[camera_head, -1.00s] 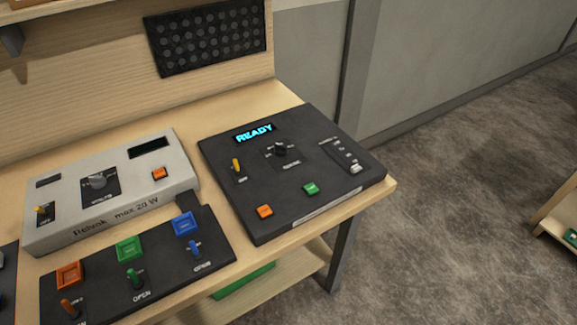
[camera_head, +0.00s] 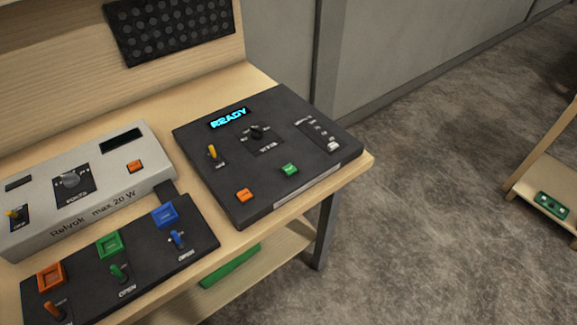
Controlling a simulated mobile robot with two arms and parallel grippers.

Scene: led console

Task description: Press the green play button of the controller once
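The controller is a dark, flat console (camera_head: 215,181) on the right end of the wooden workbench. Its display (camera_head: 228,118) reads READY in cyan. A small green button (camera_head: 289,169) sits near its front edge, right of an orange button (camera_head: 244,195). A yellow toggle (camera_head: 212,152), a black rotary knob (camera_head: 256,132) and a slider (camera_head: 333,146) are also on its top. Neither of my grippers shows in the view.
A grey Relvok box (camera_head: 110,205) stands left of the controller. In front of it, a dark panel (camera_head: 143,275) carries orange, green and blue square buttons with toggles. The bench edge (camera_head: 340,178) lies close to the controller's right side. Open floor (camera_head: 430,190) is to the right.

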